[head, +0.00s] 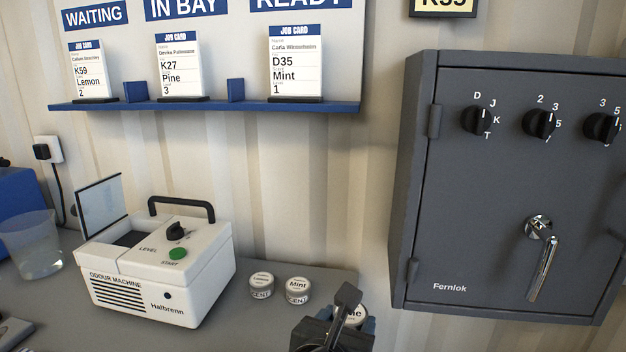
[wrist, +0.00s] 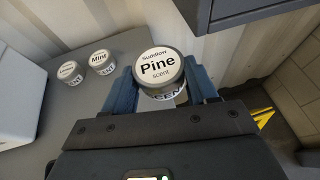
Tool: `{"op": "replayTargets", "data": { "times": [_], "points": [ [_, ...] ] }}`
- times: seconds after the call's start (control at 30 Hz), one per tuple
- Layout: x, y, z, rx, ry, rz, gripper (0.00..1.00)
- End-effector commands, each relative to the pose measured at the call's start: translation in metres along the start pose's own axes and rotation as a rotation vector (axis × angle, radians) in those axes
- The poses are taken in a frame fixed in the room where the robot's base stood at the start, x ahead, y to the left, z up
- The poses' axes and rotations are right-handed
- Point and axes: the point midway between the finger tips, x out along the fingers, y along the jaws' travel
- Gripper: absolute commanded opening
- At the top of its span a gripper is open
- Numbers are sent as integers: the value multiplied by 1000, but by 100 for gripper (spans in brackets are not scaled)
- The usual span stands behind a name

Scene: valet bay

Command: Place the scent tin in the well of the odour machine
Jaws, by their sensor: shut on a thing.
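My gripper (wrist: 165,88) is shut on the Pine scent tin (wrist: 158,68), a round tin with a white label, held upright between blue fingers. In the head view the Pine tin (head: 357,315) is mostly hidden behind my gripper (head: 345,325), at the right end of the counter. The white odour machine (head: 165,285) stands on the counter to the left, with its lid (head: 101,208) raised. The dark well (head: 128,239) shows open beside the lid; its inside is hard to make out. My gripper is well to the right of the machine.
A Mint tin (head: 298,290) and a Lemon tin (head: 262,285) stand between the machine and my gripper. A clear beaker (head: 32,243) is left of the machine. A grey Fernlok safe (head: 480,220) hangs at the right. A blue shelf (head: 210,106) holds job cards above.

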Motion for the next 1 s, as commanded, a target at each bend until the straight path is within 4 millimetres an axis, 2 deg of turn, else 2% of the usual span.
{"op": "replayTargets", "data": {
  "times": [0.37, 0.57, 1.0],
  "points": [
    [13, -26, -34, -22, 2, 44, 27],
    [24, -51, -65, -40, 4, 88, 27],
    [74, -150, -195, -120, 8, 278, 27]
  ]
}}
